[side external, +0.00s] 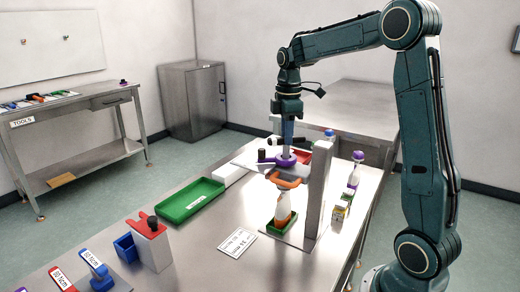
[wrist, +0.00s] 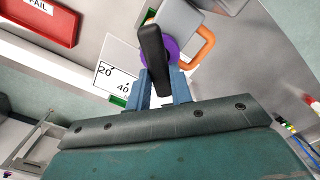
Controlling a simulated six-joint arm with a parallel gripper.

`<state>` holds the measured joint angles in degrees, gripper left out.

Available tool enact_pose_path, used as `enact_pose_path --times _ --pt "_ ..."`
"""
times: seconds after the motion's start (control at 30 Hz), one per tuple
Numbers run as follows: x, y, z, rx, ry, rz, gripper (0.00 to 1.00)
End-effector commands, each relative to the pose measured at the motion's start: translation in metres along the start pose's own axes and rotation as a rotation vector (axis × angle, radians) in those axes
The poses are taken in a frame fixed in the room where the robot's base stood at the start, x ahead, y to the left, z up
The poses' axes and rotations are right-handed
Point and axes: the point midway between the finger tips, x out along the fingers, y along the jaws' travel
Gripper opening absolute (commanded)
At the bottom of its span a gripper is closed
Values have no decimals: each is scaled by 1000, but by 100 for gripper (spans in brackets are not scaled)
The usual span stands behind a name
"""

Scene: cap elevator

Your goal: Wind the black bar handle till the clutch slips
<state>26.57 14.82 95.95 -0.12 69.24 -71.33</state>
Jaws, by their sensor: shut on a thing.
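The black bar handle (wrist: 150,42) shows in the wrist view, lying over a purple round part (wrist: 171,54). Its near end sits between the blue fingers of my gripper (wrist: 163,90), which is shut on it. In the side view my gripper (side external: 288,140) points straight down at the top of the cap elevator stand, above its purple part (side external: 288,160). An orange clamp (side external: 287,183) sits below, around the neck of a white bottle (side external: 283,208). The bottle stands upright in a green holder (side external: 279,224).
The grey column (side external: 319,190) rises close to the right of my gripper. Small bottles (side external: 353,168) stand to the right. A printed card (side external: 238,243) lies in front.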

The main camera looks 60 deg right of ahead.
Motion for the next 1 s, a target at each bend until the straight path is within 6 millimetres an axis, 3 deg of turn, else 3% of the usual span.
enact_pose_path --times 0.47,1.0 --pt "0 0 0 149 -1 -1 0" --pt "0 0 0 586 -2 -1 0"
